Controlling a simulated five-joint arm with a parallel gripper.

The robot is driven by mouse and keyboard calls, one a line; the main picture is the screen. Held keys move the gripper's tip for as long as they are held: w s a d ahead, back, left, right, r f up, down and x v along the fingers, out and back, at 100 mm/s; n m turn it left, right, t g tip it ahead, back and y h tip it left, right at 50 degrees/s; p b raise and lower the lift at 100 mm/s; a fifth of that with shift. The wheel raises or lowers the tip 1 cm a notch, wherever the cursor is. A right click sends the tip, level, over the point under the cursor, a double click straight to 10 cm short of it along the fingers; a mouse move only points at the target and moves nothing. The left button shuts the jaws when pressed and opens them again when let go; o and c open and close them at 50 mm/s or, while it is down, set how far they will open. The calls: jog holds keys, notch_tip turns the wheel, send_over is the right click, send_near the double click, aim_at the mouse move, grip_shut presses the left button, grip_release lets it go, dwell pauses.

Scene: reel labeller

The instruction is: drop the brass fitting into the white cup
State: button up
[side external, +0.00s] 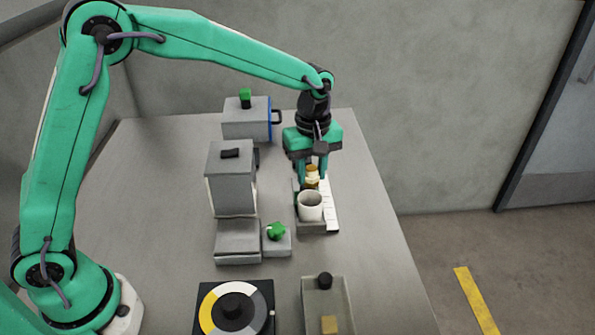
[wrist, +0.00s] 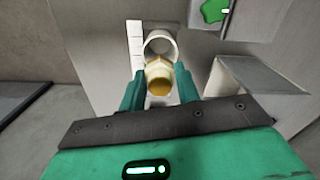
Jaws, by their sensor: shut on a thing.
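The brass fitting (side external: 312,176) is between the fingers of my gripper (side external: 313,170), which is shut on it. In the wrist view, the fitting (wrist: 159,78) sits between the two green fingertips of my gripper (wrist: 160,85). The white cup (side external: 310,206) stands upright on a small grey stand, just in front of the fitting in the side view. In the wrist view, the cup (wrist: 160,46) shows beyond the fitting, which overlaps the near part of its rim. The cup's inside is only partly visible. I cannot tell the exact height of the fitting above the rim.
A white marked strip (side external: 332,205) lies beside the cup. A grey machine (side external: 231,180) stands to the left, with a green piece (side external: 277,231) on a small block. A grey box (side external: 246,120) stands behind. A dial (side external: 235,308) and an open tray (side external: 343,300) are in front.

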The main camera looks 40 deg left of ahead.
aim_at(311, 181)
jog(key=shift+f, duration=1.55)
jog(key=o, duration=1.1)
jog(key=shift+r, duration=3.85)
jog(key=shift+r, duration=0.1)
